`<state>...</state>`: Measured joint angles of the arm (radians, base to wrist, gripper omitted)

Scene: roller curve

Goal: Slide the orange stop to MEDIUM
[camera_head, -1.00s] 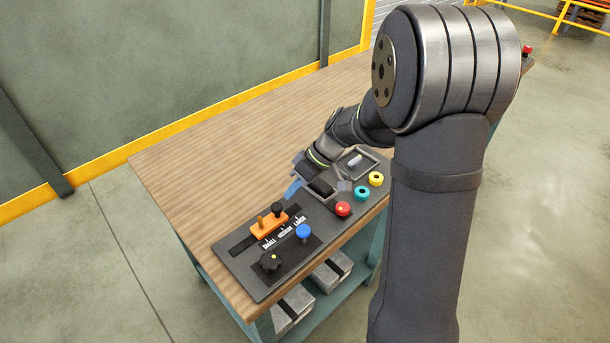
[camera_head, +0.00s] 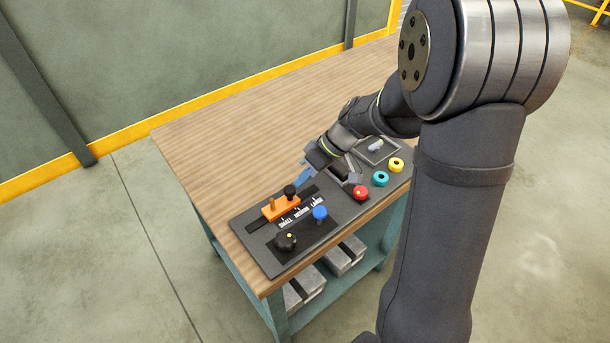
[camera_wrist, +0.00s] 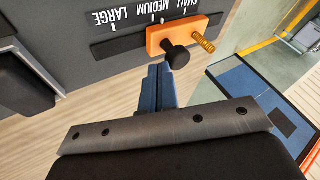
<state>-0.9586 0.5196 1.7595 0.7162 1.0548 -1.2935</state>
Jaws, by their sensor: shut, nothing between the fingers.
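The orange stop (camera_head: 268,212) sits on a black rail on the grey panel, with a black knob (camera_head: 290,191) and a brass pin (camera_head: 272,204) on top. In the wrist view the stop (camera_wrist: 158,40) lies beside the upside-down SMALL label (camera_wrist: 184,6), with its left end near MEDIUM (camera_wrist: 152,13). LARGE (camera_wrist: 118,17) is further left along bare rail. My gripper (camera_head: 301,182) is shut and empty, its blue fingers just beside the black knob on the LARGE side. The wrist view shows the fingertips (camera_wrist: 160,70) close to the knob (camera_wrist: 177,56); I cannot tell whether they touch.
A red button (camera_head: 361,193), teal ring (camera_head: 380,178), yellow ring (camera_head: 396,165) and a toggle (camera_head: 375,146) are to the right. The wooden tabletop (camera_head: 230,150) behind is clear.

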